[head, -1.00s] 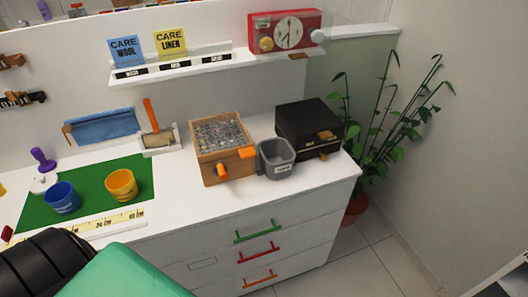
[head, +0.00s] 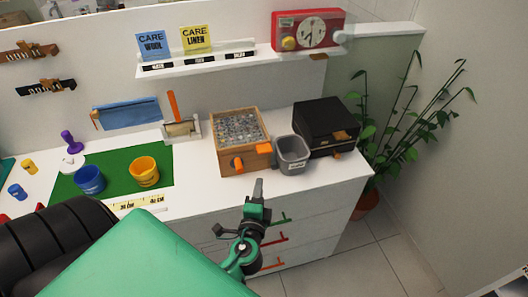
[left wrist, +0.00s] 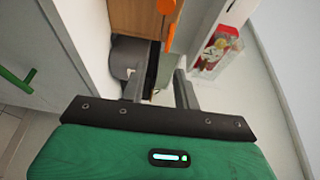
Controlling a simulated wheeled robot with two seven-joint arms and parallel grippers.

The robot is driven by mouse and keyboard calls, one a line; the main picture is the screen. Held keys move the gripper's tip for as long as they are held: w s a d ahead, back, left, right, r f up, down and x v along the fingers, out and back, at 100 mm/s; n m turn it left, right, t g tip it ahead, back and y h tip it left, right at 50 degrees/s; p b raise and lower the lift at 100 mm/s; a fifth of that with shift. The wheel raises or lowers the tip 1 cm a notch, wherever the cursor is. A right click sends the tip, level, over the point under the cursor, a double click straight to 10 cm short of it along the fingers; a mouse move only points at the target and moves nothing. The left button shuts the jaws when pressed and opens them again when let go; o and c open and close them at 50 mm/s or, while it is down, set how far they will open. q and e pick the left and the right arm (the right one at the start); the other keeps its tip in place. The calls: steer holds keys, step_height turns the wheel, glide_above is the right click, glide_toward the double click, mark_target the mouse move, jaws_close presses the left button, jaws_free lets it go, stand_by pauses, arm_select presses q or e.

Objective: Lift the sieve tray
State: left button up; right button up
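The sieve tray (head: 238,127) is the grey mesh top of a wooden box (head: 245,162) on the white counter. My left gripper (head: 258,188) is in front of the counter edge, below and apart from the box. In the left wrist view its two fingers (left wrist: 160,88) stand apart with nothing between them. Beyond them are the wooden side (left wrist: 130,18) and an orange part (left wrist: 167,25). My right gripper is out of view.
A grey bin (head: 292,156) stands close at the box's right, with a black box (head: 320,122) behind it. A green mat (head: 115,175) with blue (head: 90,180) and yellow (head: 144,172) cups lies left. A shelf (head: 200,65) runs above; drawers (head: 310,235) are below.

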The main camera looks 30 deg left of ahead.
mark_target(264, 153)
arm_select(q)
steer(key=p+x, duration=0.1)
steer(key=x, duration=0.3)
steer(key=r+p+x, duration=0.1)
steer(key=p+x, duration=0.1)
steer(key=x, duration=0.2)
steer(key=r+p+x, duration=0.1)
steer(key=p+x, duration=0.1)
steer(key=x, duration=0.2)
steer(key=shift+w+a, duration=0.15)
steer(key=shift+a, duration=0.05)
steer(key=shift+w+a, duration=0.25)
steer(key=shift+w, duration=0.25)
steer(key=shift+w+f, duration=0.1)
steer(key=shift+c, duration=0.2)
jaws_close()
